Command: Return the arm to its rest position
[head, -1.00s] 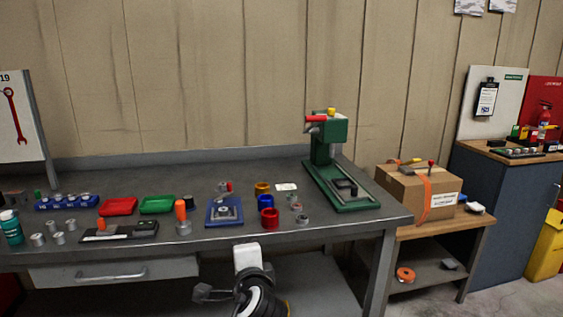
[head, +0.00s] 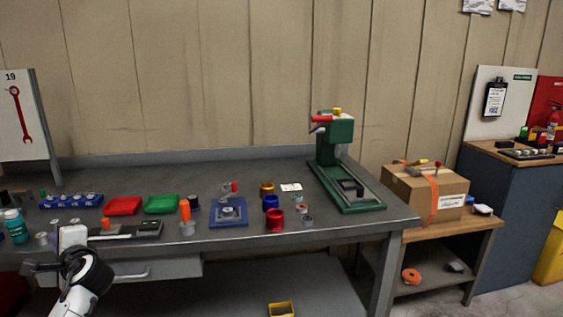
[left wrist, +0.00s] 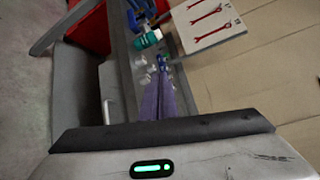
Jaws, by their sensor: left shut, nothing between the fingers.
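My left gripper (head: 73,235) is in the lower left of the head view, at the front edge of the grey workbench (head: 330,228). Its white hand covers a small part of the bench front and the drawer. In the left wrist view its two fingers (left wrist: 161,92) lie together, shut and empty, pointing towards the bench. It appears apart from the parts on the bench. My right gripper does not show.
Red (head: 122,206) and green (head: 161,204) trays, coloured rings and a green press (head: 345,185) stand farther right. A yellow bin (head: 281,309) sits below the bench.

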